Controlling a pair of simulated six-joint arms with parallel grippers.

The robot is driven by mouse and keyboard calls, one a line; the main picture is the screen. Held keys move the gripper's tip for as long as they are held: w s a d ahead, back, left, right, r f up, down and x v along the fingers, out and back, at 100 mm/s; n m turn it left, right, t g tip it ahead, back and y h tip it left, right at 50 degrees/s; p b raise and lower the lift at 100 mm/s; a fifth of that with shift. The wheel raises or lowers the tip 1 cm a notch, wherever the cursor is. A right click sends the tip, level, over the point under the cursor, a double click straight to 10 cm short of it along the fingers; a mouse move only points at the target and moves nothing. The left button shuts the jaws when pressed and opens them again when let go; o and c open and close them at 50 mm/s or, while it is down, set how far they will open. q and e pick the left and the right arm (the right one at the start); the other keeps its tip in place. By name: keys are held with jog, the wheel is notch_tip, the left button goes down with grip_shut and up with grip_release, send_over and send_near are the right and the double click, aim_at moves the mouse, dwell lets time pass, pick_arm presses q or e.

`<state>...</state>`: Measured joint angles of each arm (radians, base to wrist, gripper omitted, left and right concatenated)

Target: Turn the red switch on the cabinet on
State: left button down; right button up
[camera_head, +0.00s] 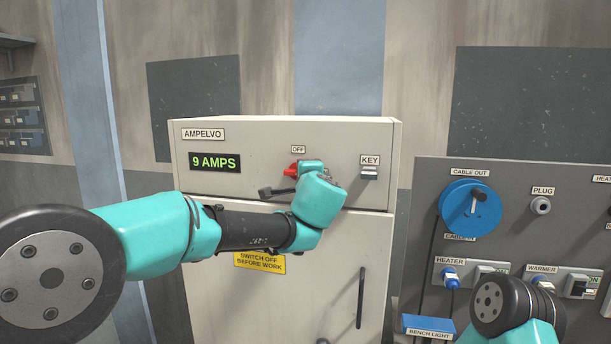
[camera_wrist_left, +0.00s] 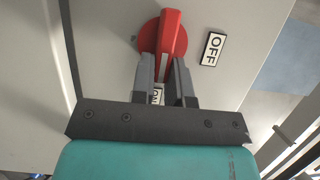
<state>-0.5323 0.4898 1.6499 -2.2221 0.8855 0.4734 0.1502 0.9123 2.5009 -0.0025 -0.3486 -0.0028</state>
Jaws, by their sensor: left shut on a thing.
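The red switch (camera_head: 291,171) is on the upper front of the pale cabinet (camera_head: 260,200), below the OFF label (camera_head: 298,149). In the left wrist view, the switch (camera_wrist_left: 163,36) is a round red knob with a raised handle bar. My left gripper (camera_wrist_left: 165,66) is shut on this bar, one finger on each side. A white mark on the bar points down between the fingers toward a partly hidden ON label (camera_wrist_left: 157,96). The OFF label (camera_wrist_left: 213,49) is to the right of the knob there. My right gripper is not visible.
A display (camera_head: 214,162) reads 9 AMPS. A key switch (camera_head: 369,173) is right of the red switch. A yellow sign (camera_head: 259,263) and a dark door handle (camera_head: 361,297) are lower down. A grey panel (camera_head: 430,190) with a blue cable reel (camera_head: 458,217) stands at right.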

pick_arm(q)
jog(key=shift+a, duration=0.1)
jog(key=c, duration=1.1)
grip_release()
jog(key=s+d, duration=0.1)
jog(key=s, duration=1)
jog(key=s+d, duration=0.1)
jog(key=s, duration=0.5)
jog(key=shift+s+d+f, duration=0.1)
jog(key=shift+d, duration=0.2)
